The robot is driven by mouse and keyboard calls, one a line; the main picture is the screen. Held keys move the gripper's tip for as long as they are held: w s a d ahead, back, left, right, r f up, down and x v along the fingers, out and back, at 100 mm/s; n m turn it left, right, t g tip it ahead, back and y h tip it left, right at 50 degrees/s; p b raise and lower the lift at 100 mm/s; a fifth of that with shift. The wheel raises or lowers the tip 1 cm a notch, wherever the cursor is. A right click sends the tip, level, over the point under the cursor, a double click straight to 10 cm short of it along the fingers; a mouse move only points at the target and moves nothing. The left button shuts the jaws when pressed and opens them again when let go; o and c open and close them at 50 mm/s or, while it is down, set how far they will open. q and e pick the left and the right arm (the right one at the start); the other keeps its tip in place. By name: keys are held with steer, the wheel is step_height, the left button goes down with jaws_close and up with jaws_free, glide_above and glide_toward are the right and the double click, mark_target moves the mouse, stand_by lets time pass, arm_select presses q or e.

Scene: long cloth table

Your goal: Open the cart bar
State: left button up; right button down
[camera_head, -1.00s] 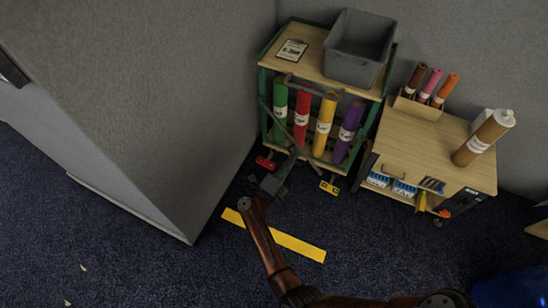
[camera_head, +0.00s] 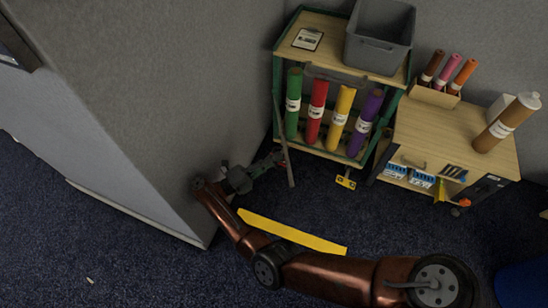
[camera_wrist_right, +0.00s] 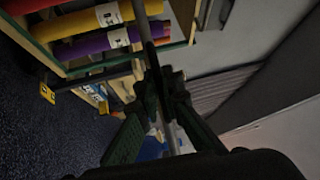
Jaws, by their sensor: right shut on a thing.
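The cart (camera_head: 390,92) has a green frame and a wooden top, and stands against the back wall with upright coloured rolls on its lower shelf. Its thin grey bar (camera_head: 286,160) is swung out from the left side of the cart, leaving the roll fronts largely uncovered. My right gripper (camera_head: 277,159) is shut on the bar, to the left of the cart front. In the right wrist view the bar (camera_wrist_right: 172,132) runs between the fingers of my right gripper (camera_wrist_right: 160,90). My left gripper is not in view.
A grey partition (camera_head: 150,110) stands close left of my right gripper. A grey bin (camera_head: 380,35) sits on the cart top. A wooden cabinet (camera_head: 440,128) stands to the right. A yellow floor strip (camera_head: 300,236) lies on the open dark carpet in front.

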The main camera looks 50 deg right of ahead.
steer(key=shift+w, duration=0.15)
steer(key=c, duration=2.1)
jaws_free()
steer(key=shift+a, duration=0.1)
